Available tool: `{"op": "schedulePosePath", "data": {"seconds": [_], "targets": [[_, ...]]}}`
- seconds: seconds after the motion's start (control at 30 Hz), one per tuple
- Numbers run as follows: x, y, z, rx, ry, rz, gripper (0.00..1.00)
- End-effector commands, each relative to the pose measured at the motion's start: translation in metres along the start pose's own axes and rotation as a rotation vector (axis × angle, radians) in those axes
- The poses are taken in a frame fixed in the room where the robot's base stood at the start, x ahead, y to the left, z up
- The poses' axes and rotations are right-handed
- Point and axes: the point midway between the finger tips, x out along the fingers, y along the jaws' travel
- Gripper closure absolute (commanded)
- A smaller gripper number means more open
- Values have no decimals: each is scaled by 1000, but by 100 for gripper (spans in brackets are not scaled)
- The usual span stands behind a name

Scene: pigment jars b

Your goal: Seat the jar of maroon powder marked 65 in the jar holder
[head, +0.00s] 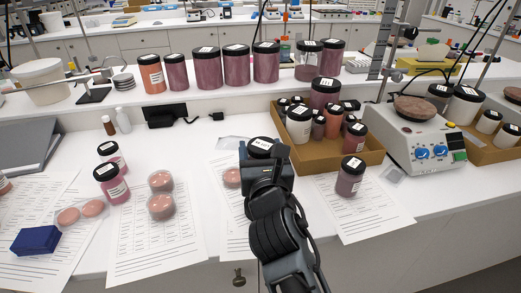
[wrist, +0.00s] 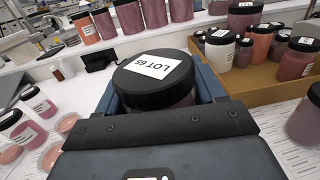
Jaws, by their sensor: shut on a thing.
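The jar marked LOT 65 (wrist: 152,75) has a black lid with a white label, and a strip of dark reddish powder shows below the lid. My gripper (wrist: 162,97) is shut on it, with a blue finger on each side. In the head view the jar's lid (head: 260,146) shows just beyond my gripper (head: 266,165), over the middle of the bench. The lower part of the jar is hidden by my gripper, so its height above the bench cannot be told. I cannot make out a jar holder in either view.
A cardboard tray (head: 345,157) of jars stands right of my gripper, beside a hotplate (head: 415,145). A lone jar (head: 350,177) stands on a paper at right. Two pink jars (head: 113,182) and petri dishes (head: 160,206) are at left. Several jars line the raised shelf (head: 215,93).

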Motion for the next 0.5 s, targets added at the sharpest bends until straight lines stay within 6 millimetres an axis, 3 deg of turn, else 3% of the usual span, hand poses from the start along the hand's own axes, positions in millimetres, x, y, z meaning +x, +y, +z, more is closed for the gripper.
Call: {"op": "schedulePosePath", "data": {"seconds": [0.17,0.5], "targets": [[0,-1,1,-1,-1,-1,67],[0,0,-25,-2,-1,1,67]]}}
